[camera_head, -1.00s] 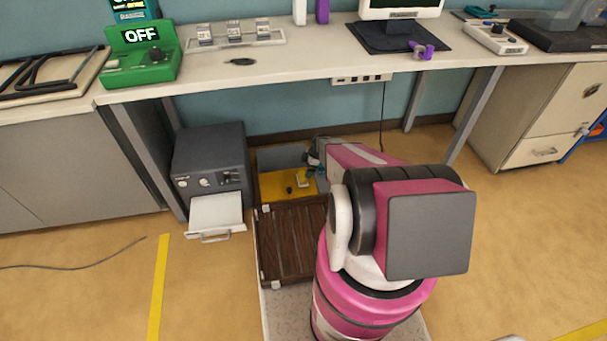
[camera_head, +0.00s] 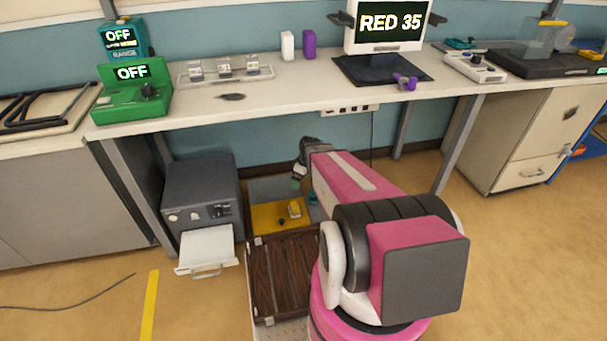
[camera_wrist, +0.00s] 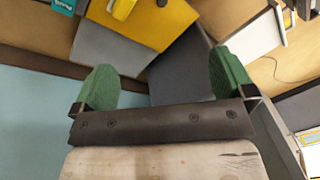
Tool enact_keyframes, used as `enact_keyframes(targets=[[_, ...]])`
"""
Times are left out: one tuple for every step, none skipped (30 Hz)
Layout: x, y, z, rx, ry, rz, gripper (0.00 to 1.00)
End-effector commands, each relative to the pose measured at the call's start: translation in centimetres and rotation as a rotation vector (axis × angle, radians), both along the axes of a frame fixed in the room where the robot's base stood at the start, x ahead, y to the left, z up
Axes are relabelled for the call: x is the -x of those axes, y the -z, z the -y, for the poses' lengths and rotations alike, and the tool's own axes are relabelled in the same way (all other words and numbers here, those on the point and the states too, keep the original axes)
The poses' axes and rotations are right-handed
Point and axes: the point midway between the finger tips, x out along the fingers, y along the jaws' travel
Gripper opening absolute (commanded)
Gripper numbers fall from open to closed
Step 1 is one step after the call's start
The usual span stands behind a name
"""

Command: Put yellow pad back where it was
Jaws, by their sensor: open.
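A small yellow block-like thing (camera_head: 294,209), which may be the yellow pad, sits on a flat yellow surface (camera_head: 266,217) low under the bench. In the wrist view the yellow thing (camera_wrist: 122,9) shows at the top edge, partly cut off, on the yellow surface (camera_wrist: 165,25). My gripper (camera_wrist: 163,80) has two green fingers set wide apart with nothing between them. In the head view my gripper (camera_head: 299,182) hangs just above and beyond the yellow thing, apart from it and partly hidden by my arm.
A dark grey machine (camera_head: 203,185) with an open white drawer (camera_head: 206,249) stands left of the yellow surface. A brown slatted deck (camera_head: 285,275) lies in front. The bench top (camera_head: 300,92) overhangs from above, with a metal leg (camera_head: 130,190) at left. Open floor lies right.

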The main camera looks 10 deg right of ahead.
Motion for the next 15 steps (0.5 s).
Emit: enact_keyframes(targets=[[2.3,-2.5,-0.5,0.024,0.078,-0.015,1.00],[3.0,-3.6,-0.6,0.040,0.132,-0.024,1.00],[4.1,-5.0,-0.8,0.060,0.205,-0.036,1.00],[4.9,-6.0,-1.0,0.075,0.260,-0.044,1.00],[5.7,-7.1,-1.1,0.091,0.315,-0.051,1.00],[6.8,-8.4,-1.2,0.110,0.388,-0.059,1.00],[7.6,-9.3,-1.3,0.125,0.442,-0.063,1.00],[8.3,-10.2,-1.4,0.137,0.495,-0.066,1.00],[9.3,-11.3,-1.5,0.154,0.562,-0.069,1.00],[9.9,-12.0,-1.5,0.164,0.609,-0.071,1.00],[10.5,-12.7,-1.6,0.174,0.651,-0.072,1.00],[11.2,-13.4,-1.6,0.185,0.704,-0.072,1.00],[11.6,-13.9,-1.6,0.192,0.739,-0.072,1.00],[12.0,-14.3,-1.6,0.199,0.770,-0.071,1.00],[12.4,-14.7,-1.6,0.205,0.805,-0.071,1.00]])
